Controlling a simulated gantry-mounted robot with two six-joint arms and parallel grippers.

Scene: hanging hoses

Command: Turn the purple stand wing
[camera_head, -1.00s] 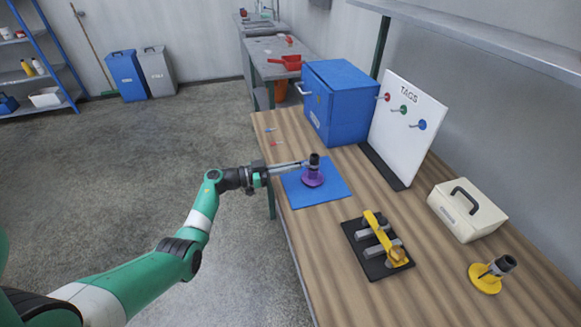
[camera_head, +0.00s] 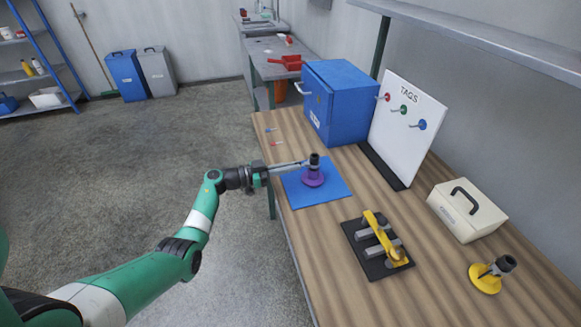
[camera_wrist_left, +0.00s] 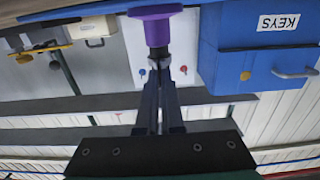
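The purple stand (camera_head: 313,179) has a round purple base and a dark upright post (camera_head: 314,161). It stands on the blue mat (camera_head: 330,194). My left gripper (camera_head: 304,163) reaches in level from the left, with its fingertips at the post. In the left wrist view, which is upside down, the purple base (camera_wrist_left: 155,13) is at the top. My left fingertips (camera_wrist_left: 159,64) are close together there, pinched at the top part of the post. The wing itself is small and mostly hidden between the fingertips. My right gripper is not in view.
A blue cabinet (camera_head: 341,104) and a white TAGS board (camera_head: 409,128) stand behind. A black rack with a yellow bar (camera_head: 376,243), a cream box (camera_head: 467,210) and a yellow stand (camera_head: 484,279) are to the right. The table front near the mat is clear.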

